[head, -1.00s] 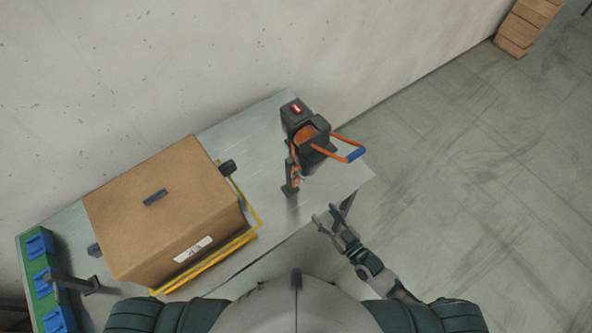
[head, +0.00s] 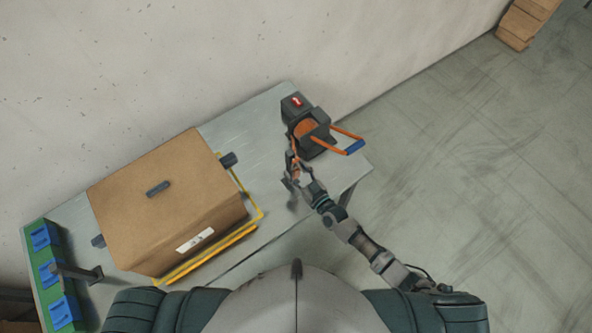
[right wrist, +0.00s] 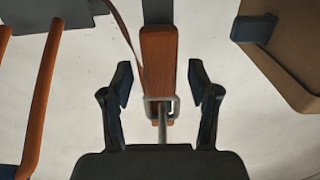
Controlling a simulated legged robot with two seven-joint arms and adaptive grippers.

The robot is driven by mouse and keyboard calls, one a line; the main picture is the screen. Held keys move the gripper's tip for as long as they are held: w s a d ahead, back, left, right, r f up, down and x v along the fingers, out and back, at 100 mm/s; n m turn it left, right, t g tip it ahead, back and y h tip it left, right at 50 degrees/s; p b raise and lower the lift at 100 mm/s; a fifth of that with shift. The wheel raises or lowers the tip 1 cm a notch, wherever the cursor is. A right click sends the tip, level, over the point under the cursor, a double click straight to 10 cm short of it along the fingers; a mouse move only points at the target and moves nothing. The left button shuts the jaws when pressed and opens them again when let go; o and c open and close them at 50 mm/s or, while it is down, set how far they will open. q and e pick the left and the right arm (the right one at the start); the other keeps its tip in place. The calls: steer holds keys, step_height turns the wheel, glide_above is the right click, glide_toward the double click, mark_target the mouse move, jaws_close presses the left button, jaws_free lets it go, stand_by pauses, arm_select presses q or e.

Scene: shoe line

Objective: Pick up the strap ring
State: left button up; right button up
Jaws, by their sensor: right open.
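The strap ring (right wrist: 161,106) is a small metal loop in the right wrist view, at the lower end of an orange strap piece (right wrist: 160,62). In the head view, the orange strap (head: 294,148) hangs at the near side of a dark dispenser; the ring itself is too small to tell there. My right gripper (head: 298,166) is at the strap's lower end. In the right wrist view, its two fingers (right wrist: 161,84) are open, one on each side of the strap and ring, with gaps on both sides. My left gripper is not in view.
The dark dispenser (head: 297,108) with an orange and blue handle (head: 352,147) stands at the table's right end. A cardboard box (head: 170,195) sits on the metal table (head: 245,120) in a yellow frame. A green rack with blue bins (head: 47,270) is at left.

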steer(key=shift+w+a, duration=0.2)
steer(key=shift+w, duration=0.05)
jaws_close()
steer(key=shift+r, duration=0.1)
